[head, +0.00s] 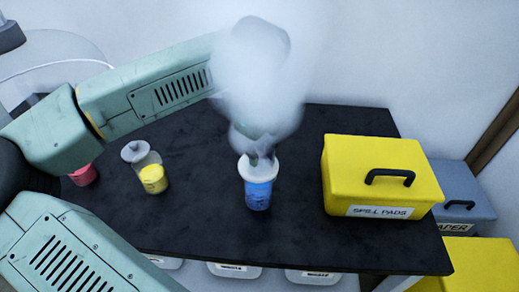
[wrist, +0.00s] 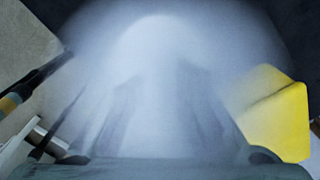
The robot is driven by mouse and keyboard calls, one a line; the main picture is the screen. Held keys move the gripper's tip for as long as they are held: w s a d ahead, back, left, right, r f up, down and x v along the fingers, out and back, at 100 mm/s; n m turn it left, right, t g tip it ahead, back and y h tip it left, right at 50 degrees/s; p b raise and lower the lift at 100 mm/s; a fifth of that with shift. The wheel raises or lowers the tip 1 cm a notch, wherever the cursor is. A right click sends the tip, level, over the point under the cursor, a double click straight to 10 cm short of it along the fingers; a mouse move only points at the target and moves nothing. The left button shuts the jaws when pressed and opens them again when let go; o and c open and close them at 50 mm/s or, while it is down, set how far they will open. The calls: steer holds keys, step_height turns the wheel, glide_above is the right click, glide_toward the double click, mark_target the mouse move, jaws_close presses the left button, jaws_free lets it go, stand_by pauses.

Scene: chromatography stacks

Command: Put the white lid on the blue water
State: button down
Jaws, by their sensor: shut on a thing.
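The blue water (head: 258,195) stands in a clear beaker in the middle of the dark table in the head view. The white lid (head: 257,173) is at the beaker's mouth and looks roughly level. I cannot tell whether it rests on the rim or is just above it. My gripper (head: 262,158) points down from above, shut on the white lid. White vapour hides much of my gripper in the head view. In the wrist view, vapour covers the fingers and whatever is between them.
A yellow spill pads box (head: 345,172) stands right of the beaker; it also shows in the wrist view (wrist: 278,122). A beaker with yellow contents (head: 153,179) and a red one (head: 84,175) stand left. Bare table (head: 205,215) lies between the yellow and blue beakers.

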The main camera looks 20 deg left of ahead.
steer(key=shift+f, duration=0.55)
steer(key=shift+b, duration=0.8)
stand_by(0.3)
steer(key=shift+f, duration=0.1)
steer(key=shift+f+b, duration=0.7)
steer(key=shift+b, duration=0.3)
steer(key=shift+f+b, duration=0.4)
steer(key=shift+b, duration=0.25)
steer(key=c, duration=1.4)
jaws_free()
steer(key=shift+o, duration=0.2)
